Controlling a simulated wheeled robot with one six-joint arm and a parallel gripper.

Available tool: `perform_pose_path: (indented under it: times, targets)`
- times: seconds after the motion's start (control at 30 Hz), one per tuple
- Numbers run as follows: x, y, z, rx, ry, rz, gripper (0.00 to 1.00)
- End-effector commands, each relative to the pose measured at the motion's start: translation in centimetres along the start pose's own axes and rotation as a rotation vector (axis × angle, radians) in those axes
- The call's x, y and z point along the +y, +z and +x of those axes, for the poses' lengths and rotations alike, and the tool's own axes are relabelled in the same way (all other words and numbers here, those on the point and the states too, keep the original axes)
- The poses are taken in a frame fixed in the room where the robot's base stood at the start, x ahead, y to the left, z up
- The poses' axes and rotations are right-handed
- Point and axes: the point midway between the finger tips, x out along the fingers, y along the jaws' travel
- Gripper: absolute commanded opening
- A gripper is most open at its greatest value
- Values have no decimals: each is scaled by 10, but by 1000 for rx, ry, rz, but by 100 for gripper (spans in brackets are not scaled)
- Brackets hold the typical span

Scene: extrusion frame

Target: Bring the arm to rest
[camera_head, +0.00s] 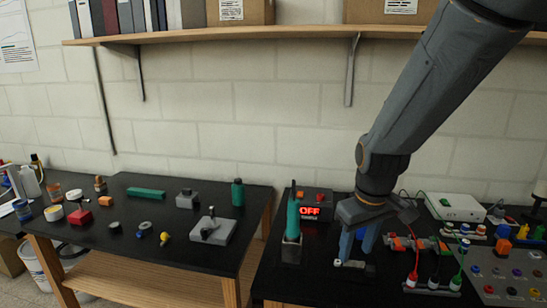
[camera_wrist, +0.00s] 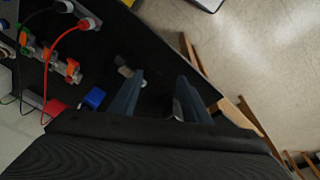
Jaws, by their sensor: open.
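My gripper (camera_head: 357,254) hangs from my arm, pointing down over the right black table (camera_head: 330,285). Its two blue-grey fingers are apart, with nothing seen between them. In the wrist view the open gripper (camera_wrist: 160,78) shows the dark table top between its fingers. A small grey piece (camera_wrist: 125,71) lies close beside one finger. A blue block (camera_wrist: 95,98) lies near the gripper's body. A grey bar with orange clamps (camera_head: 412,243) lies to the right of the gripper, and it also shows in the wrist view (camera_wrist: 49,55). My arm hides part of the table behind it.
A green tool in a holder (camera_head: 293,222) and a box reading OFF (camera_head: 310,212) stand left of the gripper. Cabled plugs (camera_head: 434,282) and a button panel (camera_head: 503,275) are to the right. A shelf (camera_head: 290,34) runs above. The left table (camera_head: 100,245) holds several small parts.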

Motion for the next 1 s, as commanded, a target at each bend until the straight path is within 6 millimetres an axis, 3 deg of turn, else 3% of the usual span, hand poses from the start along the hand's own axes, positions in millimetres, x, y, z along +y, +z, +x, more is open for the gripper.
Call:
perform_pose_path:
  times: [0.1, 0.33, 0.73, 1.0]
  targets:
    - [-11, 30, 4, 15, 5, 135, 43]
    - [-30, 80, 11, 41, 8, 362, 43]
    - [-34, 89, 68, -24, -4, 363, 43]
    - [-38, 101, 116, -89, -17, 359, 43]
